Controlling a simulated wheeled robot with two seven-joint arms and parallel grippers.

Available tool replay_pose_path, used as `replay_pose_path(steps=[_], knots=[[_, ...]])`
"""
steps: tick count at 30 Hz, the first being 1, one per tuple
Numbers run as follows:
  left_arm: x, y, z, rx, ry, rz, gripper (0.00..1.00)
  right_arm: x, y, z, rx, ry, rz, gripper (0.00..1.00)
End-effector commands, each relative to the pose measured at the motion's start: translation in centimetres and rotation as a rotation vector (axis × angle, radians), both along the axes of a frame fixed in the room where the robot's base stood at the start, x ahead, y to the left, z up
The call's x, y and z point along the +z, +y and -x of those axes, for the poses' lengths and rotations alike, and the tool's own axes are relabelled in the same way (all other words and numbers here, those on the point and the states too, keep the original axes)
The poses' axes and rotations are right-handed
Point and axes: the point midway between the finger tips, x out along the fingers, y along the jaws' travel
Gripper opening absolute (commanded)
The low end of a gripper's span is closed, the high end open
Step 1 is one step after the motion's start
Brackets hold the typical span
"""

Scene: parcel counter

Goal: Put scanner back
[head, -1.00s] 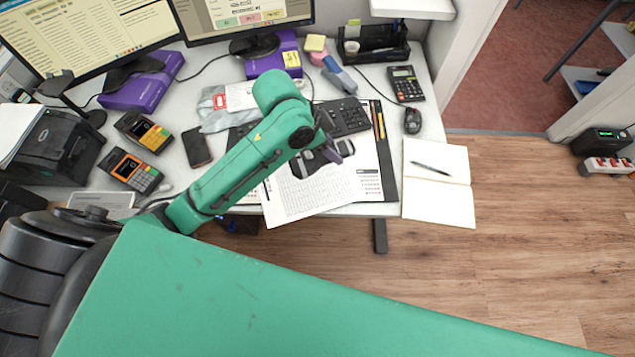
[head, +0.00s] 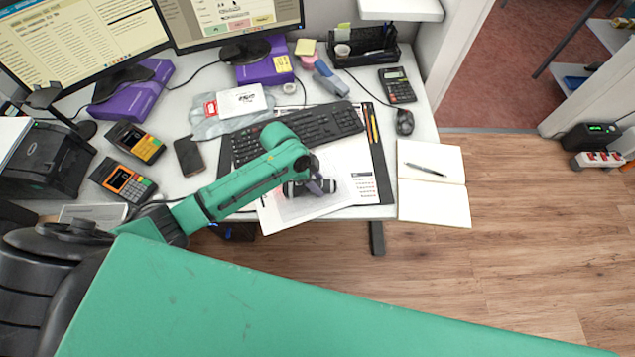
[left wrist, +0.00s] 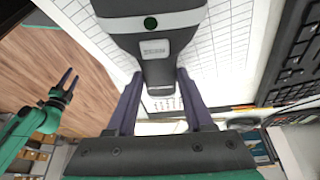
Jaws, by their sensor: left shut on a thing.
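My right gripper (left wrist: 63,86) shows small at the left of the left wrist view, over the wood floor. Its fingers look apart and empty. I cannot make out a scanner stand.
Behind the arm are a keyboard (head: 335,122), phone (head: 188,156), calculator (head: 397,86) and mouse (head: 404,122). Card terminals (head: 125,181) and a black printer (head: 45,160) stand at the left. An open notebook (head: 433,200) with a pen lies at the right.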

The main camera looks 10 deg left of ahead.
Motion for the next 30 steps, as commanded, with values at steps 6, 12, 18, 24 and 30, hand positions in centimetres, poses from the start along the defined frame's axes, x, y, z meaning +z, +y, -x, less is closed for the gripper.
replay_pose_path(steps=[6, 12, 18, 24, 30], knots=[[-1.2, 0.0, -0.1, 0.0, -0.003, 0.001, 0.0, 0.0, 0.0, 0.0, 0.0, 0.0, 0.0, 0.5], [-1.2, 0.0, 0.0, 0.0, -0.001, 0.001, 0.82, 0.0, 0.0, -0.2, 0.0, -0.002, 0.0, 0.5], [-1.2, 0.0, 0.0, 0.0, -0.001, 0.001, 0.82, 0.0, -0.1, -0.2, 0.001, -0.002, 0.002, 0.5], [0.0, 0.5, 0.0, 0.001, -0.003, 0.001, 0.82, 0.1, -0.3, -0.2, 0.003, -0.003, 0.004, 0.5], [4.5, 2.3, 0.5, -0.001, -0.006, -0.001, 0.82, 0.2, -0.4, -0.3, 0.003, -0.004, 0.006, 0.5]])
